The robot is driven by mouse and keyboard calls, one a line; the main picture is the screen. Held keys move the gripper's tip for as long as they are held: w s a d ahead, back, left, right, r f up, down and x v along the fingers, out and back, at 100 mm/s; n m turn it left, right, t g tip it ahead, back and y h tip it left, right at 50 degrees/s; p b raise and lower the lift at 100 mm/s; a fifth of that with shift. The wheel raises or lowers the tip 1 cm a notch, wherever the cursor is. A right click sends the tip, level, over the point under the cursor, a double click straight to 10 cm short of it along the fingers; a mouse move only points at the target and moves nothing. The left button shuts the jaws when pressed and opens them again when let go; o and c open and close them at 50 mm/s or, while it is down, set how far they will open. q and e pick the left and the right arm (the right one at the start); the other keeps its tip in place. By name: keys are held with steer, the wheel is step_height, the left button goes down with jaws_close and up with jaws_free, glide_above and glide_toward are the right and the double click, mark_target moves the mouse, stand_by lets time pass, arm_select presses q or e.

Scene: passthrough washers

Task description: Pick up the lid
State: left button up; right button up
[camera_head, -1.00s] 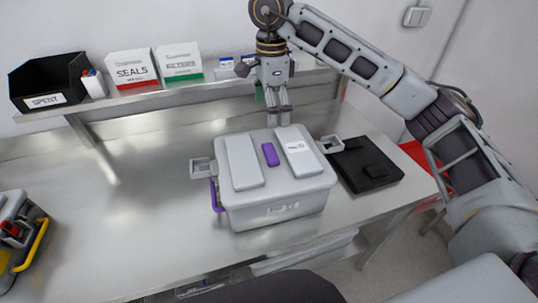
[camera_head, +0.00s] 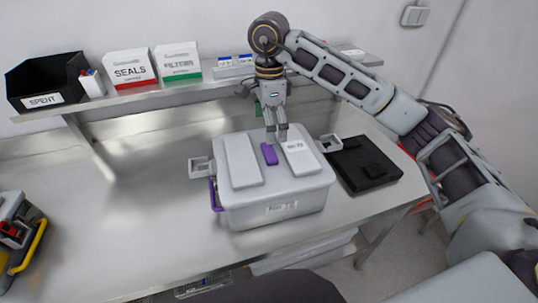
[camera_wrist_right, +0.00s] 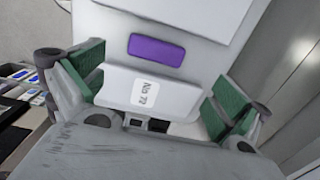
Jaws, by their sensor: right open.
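The pale grey lid (camera_head: 268,181) lies on top of a grey box (camera_head: 278,211) on the metal bench. It carries two raised pale panels and a purple block (camera_head: 269,154) between them; the purple block also shows in the right wrist view (camera_wrist_right: 158,50). My right gripper (camera_head: 277,136) points down over the back part of the lid, just behind the purple block. In the wrist view its green-padded fingers (camera_wrist_right: 157,88) are spread wide with nothing held between them. Whether the fingertips touch the lid cannot be told. My left gripper is not in view.
A black flat case (camera_head: 365,166) lies right of the box. A purple latch (camera_head: 214,195) is on the box's left side. A shelf behind holds a black SPENT bin (camera_head: 48,82) and SEALS and filter boxes (camera_head: 130,68).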

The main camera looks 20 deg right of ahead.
mark_target(269, 150)
steer(key=shift+f, duration=1.8)
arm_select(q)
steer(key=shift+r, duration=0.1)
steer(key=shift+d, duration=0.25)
arm_select(e)
steer(key=shift+f, duration=0.1)
steer(key=shift+s+f, duration=0.1)
steer(key=shift+f, duration=0.1)
steer(key=shift+s+a+f+p, duration=0.15)
steer(key=shift+f+p, duration=0.1)
steer(key=shift+f, duration=0.3)
steer(key=shift+s+f+p, duration=0.1)
steer(key=shift+f+p, duration=0.1)
steer(key=shift+f, duration=0.35)
step_height(269, 150, down, 2)
steer(key=shift+f, duration=0.1)
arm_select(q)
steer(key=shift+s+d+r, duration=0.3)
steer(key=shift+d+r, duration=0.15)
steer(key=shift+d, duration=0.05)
arm_select(e)
steer(key=shift+f, duration=0.1)
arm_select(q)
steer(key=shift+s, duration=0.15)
